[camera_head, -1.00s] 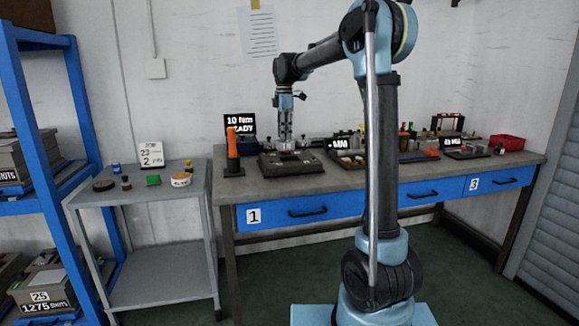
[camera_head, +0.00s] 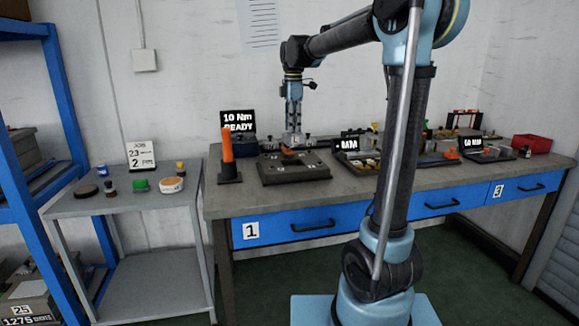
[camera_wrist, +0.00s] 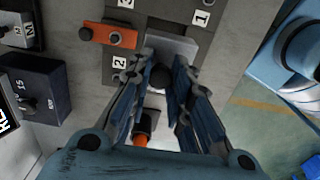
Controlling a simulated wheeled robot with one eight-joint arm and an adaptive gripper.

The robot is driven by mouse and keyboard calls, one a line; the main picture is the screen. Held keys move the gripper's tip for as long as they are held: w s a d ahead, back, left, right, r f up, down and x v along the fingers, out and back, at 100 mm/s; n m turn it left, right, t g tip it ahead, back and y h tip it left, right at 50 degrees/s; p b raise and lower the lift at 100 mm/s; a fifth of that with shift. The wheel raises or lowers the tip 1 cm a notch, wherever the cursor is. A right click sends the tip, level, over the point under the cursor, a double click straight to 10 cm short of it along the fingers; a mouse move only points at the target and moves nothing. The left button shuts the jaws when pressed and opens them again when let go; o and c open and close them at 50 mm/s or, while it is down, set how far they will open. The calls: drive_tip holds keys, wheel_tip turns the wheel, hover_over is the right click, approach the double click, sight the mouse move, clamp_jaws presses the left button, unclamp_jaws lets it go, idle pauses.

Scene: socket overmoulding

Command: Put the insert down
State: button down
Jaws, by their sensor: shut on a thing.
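My gripper (camera_head: 293,138) points down over the dark fixture plate (camera_head: 290,176) on the workbench. In the wrist view its two fingers (camera_wrist: 167,72) are closed around a dark rounded piece (camera_wrist: 160,79), which seems to be the insert; its shape is mostly hidden by the fingers. A light grey block (camera_wrist: 178,45) shows just beyond the fingertips; I cannot tell whether it touches the held piece. An orange piece (camera_head: 290,152) lies on the fixture near the gripper, and an orange block (camera_wrist: 108,36) shows beside the number labels in the wrist view.
An orange upright tool (camera_head: 227,147) stands left of the fixture, before the "10 Nm READY" display (camera_head: 238,121). Trays of parts (camera_head: 358,160) and a red bin (camera_head: 532,144) lie to the right. A grey cart (camera_head: 125,205) with small containers stands at the left.

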sight(292, 139)
drive_tip(key=shift+w+d+f, duration=0.1)
drive_tip(key=shift+f, duration=0.15)
drive_tip(key=f, duration=0.5)
drive_tip(key=shift+a+f, duration=0.2)
drive_tip(key=shift+f, duration=2.05)
drive_tip(key=c, duration=1.5)
unclamp_jaws()
drive_tip(key=shift+o, duration=0.2)
